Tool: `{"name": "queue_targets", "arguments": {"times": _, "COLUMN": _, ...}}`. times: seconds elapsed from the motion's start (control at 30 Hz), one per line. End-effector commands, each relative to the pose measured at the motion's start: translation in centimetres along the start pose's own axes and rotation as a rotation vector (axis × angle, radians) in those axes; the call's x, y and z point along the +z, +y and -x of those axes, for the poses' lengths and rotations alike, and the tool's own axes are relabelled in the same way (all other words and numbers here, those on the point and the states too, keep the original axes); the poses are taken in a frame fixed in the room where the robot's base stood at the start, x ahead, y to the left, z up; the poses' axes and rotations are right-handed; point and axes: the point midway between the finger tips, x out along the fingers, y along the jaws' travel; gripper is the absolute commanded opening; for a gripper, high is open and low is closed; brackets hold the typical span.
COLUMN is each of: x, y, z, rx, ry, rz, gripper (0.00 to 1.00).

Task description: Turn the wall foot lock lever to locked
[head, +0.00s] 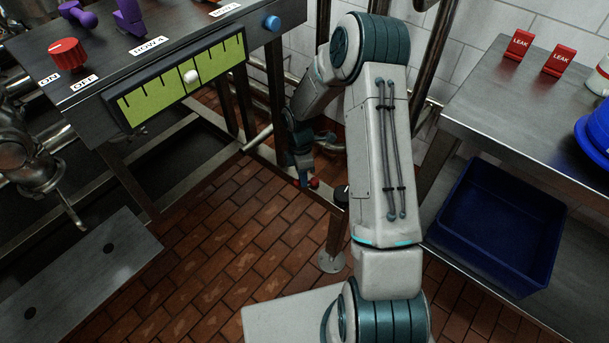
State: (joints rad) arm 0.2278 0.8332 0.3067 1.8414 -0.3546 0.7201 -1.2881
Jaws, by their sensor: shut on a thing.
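The foot lock lever (314,183) shows as a small red part low down in the gap between the panel bench and the right table. My gripper (305,178) is down at it, jaws shut on it. My forearm and wrist hang above it from the right. The lever is small in view and partly covered by the gripper, so its exact angle and any lock marking cannot be made out.
A black-capped post (335,230) with a round floor foot stands just right of the gripper. Metal rails run behind. The panel bench (190,125) is left, the steel table (485,120) right, with a blue bin (503,225) below. Brick floor (215,235) is clear between.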

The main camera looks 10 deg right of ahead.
Motion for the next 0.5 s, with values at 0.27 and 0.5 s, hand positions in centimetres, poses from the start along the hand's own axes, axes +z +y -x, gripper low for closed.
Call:
{"name": "queue_targets", "arguments": {"times": 0.27, "x": -0.6, "y": 0.9, "z": 0.3, "rx": -0.002, "ry": 0.059, "rz": -0.25, "gripper": 0.0}}
{"name": "queue_targets", "arguments": {"times": 0.5, "x": -0.2, "y": 1.8, "z": 0.3, "rx": -0.001, "ry": 0.103, "rz": -0.473, "gripper": 0.0}}
